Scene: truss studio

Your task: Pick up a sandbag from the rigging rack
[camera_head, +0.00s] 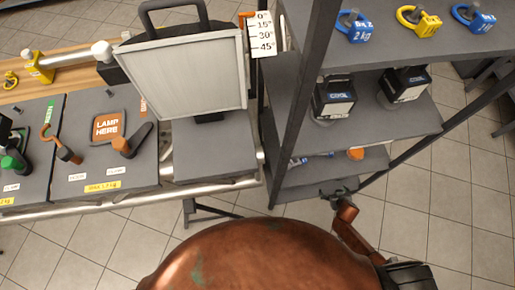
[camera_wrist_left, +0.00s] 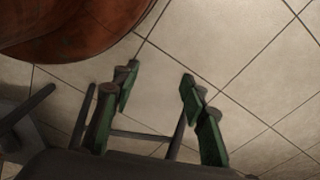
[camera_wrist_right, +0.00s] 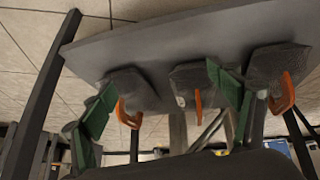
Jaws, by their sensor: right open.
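In the right wrist view, three dark grey sandbags with orange handles sit along a grey rack shelf (camera_wrist_right: 190,35): a left one (camera_wrist_right: 130,90), a middle one (camera_wrist_right: 193,85) and a right one (camera_wrist_right: 275,75). My right gripper (camera_wrist_right: 165,100) is open. Its green-padded fingers appear on either side of the middle sandbag; contact cannot be judged. In the head view my right gripper (camera_head: 338,194) is small at the front edge of the rack's low shelf, and the bags there are mostly hidden. My left gripper (camera_wrist_left: 157,88) is open and empty above the floor in the left wrist view.
The rack's upper shelf holds a blue 2 kg weight (camera_head: 355,26) and a yellow weight (camera_head: 418,19). Two black boxes, one left (camera_head: 334,98) and one right (camera_head: 405,85), stand below. Dark posts frame the rack. A lamp panel (camera_head: 190,78) stands on the bench to the left.

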